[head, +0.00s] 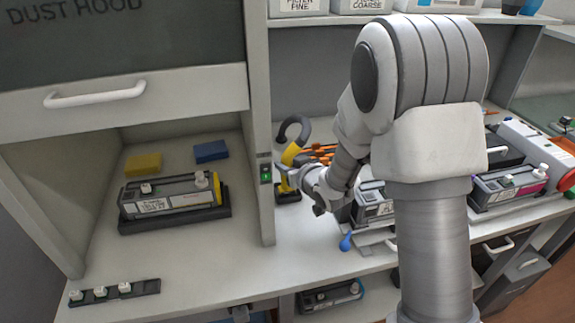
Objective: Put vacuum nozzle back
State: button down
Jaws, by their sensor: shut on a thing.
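The vacuum nozzle (291,153) is yellow, with a dark curved hose at its top. It stands near upright on the bench just right of the dust hood's side post. My gripper (287,178) is shut on the nozzle's lower part, reaching in from the right. A dark block with a yellow part (288,196) sits directly below the gripper and looks like the nozzle's holder. The gripper hides the join, so I cannot tell whether the nozzle is seated in it.
The hood post (258,130) with a green-lit switch (266,172) is close on the left. Orange-handled tools (320,152) lie behind. A cartridge (372,207) and a blue bulb (346,242) are to the right. Inside the hood, a yellow-striped cartridge (172,195) rests on a dark tray.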

jog(key=shift+f, duration=0.15)
jog(key=c, duration=0.5)
grip_release()
